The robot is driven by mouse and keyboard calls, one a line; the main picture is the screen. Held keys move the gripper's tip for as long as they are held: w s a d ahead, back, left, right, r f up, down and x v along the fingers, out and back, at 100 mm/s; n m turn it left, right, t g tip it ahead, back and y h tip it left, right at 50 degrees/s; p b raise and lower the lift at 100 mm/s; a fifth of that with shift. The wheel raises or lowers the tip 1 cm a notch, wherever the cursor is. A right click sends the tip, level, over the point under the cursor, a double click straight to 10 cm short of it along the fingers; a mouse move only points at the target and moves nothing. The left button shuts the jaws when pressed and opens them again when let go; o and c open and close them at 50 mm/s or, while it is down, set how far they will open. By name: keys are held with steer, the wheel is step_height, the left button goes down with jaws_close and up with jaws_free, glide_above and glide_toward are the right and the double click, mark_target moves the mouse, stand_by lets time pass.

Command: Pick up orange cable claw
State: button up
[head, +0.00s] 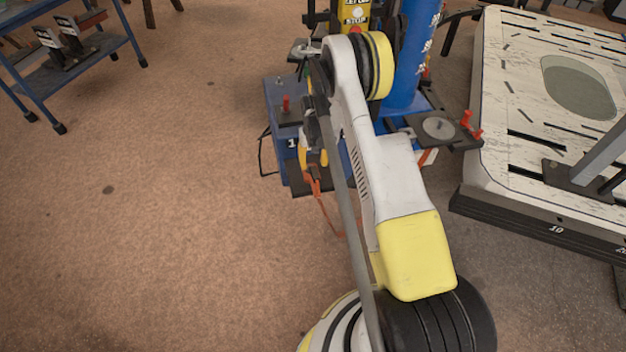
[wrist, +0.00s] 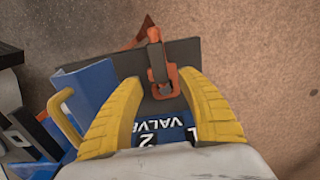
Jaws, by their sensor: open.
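The orange cable claw (wrist: 155,36) shows in the wrist view, with a dark middle part and an orange hooked end. It lies at a dark grey plate, just beyond and partly between my fingertips. My gripper (wrist: 162,84) is open, its two yellow curved fingers spread on either side of the claw's lower end with nothing held. I cannot tell whether a finger touches it. In the head view an orange piece (head: 313,184) shows beside the blue stand, probably the same claw. My arm hides much of that spot, and only a little of my gripper shows there.
A blue box with white "VALVE 2" lettering (wrist: 165,135) lies under my fingers. In the head view a blue cylinder (head: 414,50) stands behind my arm. A white slotted table (head: 510,100) is at right, a blue shelf cart (head: 75,75) at upper left. The left floor is clear.

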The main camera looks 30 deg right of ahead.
mark_target(313, 167)
steer(key=f+b, duration=0.2)
steer(key=f, duration=0.2)
steer(key=shift+w+f, duration=0.2)
steer(key=shift+r, duration=0.1)
steer(key=shift+c, duration=0.4)
jaws_close()
steer(key=shift+r, duration=0.15)
step_height(313, 167, up, 4)
steer(key=p, duration=0.2)
steer(key=shift+r+p, duration=0.2)
steer(key=shift+p, duration=0.2)
steer(key=s+d+r+p, duration=0.4)
steer(key=s+d+r, duration=0.2)
steer(key=d, duration=0.3)
steer(key=shift+s+r, duration=0.15)
steer(key=shift+s, duration=0.6)
